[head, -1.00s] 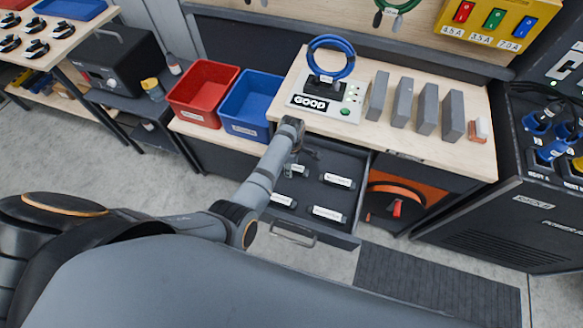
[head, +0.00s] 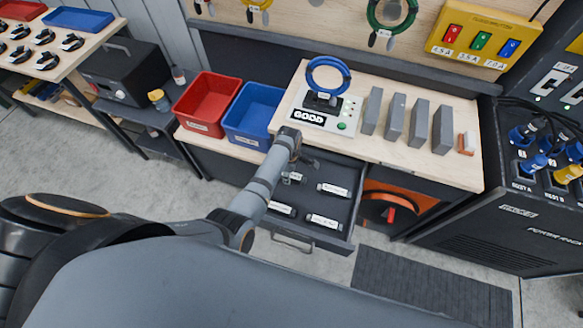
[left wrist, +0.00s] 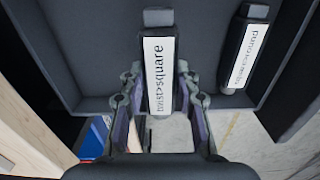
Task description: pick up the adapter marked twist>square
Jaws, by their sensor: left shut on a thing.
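The twist>square adapter (left wrist: 159,75) is a dark bar with a white label, upright in the middle of the left wrist view. My left gripper (left wrist: 158,88) is shut on it, one finger on each side. In the head view my left gripper (head: 304,160) is over the back left of the open drawer (head: 318,240), mostly hidden by its own wrist. I cannot tell how far the held adapter is above the drawer floor. My right gripper is not in view.
Other labelled adapters (head: 324,222) lie in the drawer. The bench above holds a tester (head: 343,115) marked GOOD with a blue ring and several grey blocks (head: 395,118). Red (head: 198,127) and blue (head: 245,141) bins stand left of it. A power rack (head: 470,225) stands right.

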